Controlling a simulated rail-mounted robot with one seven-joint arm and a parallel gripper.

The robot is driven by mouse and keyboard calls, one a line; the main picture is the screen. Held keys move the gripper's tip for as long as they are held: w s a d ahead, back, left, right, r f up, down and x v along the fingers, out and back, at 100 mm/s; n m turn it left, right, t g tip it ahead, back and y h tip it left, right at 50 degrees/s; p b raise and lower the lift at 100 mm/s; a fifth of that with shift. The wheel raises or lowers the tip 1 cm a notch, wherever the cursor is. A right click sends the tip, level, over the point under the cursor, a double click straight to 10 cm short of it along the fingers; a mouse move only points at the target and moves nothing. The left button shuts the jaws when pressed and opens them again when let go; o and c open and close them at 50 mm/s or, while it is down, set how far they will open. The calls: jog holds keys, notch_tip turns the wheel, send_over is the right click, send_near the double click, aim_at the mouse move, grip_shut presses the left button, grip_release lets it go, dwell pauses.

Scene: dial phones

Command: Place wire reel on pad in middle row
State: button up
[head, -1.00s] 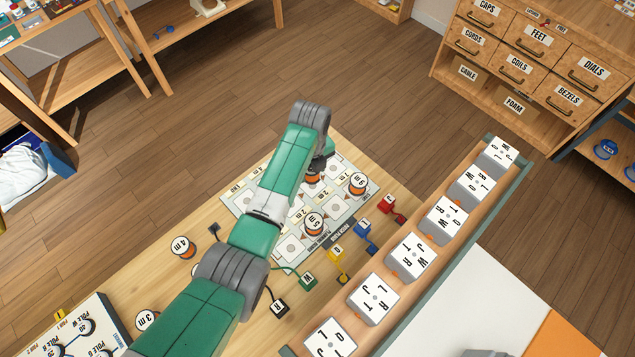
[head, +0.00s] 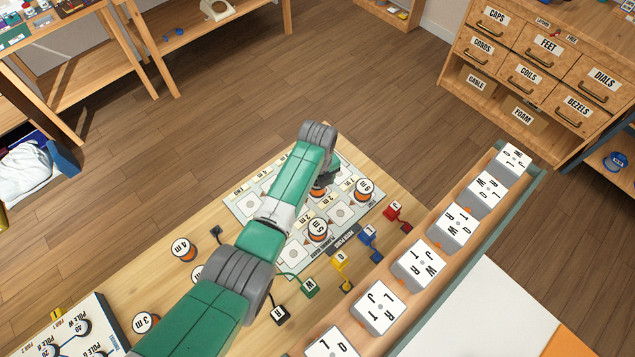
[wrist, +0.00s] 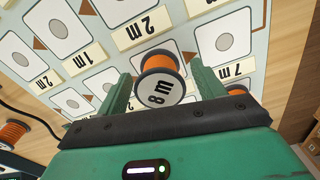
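A wire reel (wrist: 160,85) with orange wire and a label reading 8 m is between my gripper's (wrist: 165,80) two green fingers in the wrist view. The fingers stand close on both sides of it; I cannot tell whether they touch it. The reel is over or on the pale planning board (wrist: 265,25) and appears near its surface. In the head view my gripper (head: 328,180) partly hides the reel (head: 318,192). The board (head: 240,205) has rows of pads with length labels. Reels marked 5 m (head: 318,230) and 6 m (head: 363,190) stand on it.
Loose reels marked 4 m (head: 184,249) and 3 m (head: 145,323) stand on the wooden table. Coloured plugs (head: 370,236) lie along the board's near edge. A rail of lettered blocks (head: 459,229) runs along the right. My arm crosses above the table's middle.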

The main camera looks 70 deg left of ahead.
notch_tip(320, 180, up, 12)
jog(key=p, duration=0.3)
jog(key=shift+r, duration=0.15)
dwell(0.6)
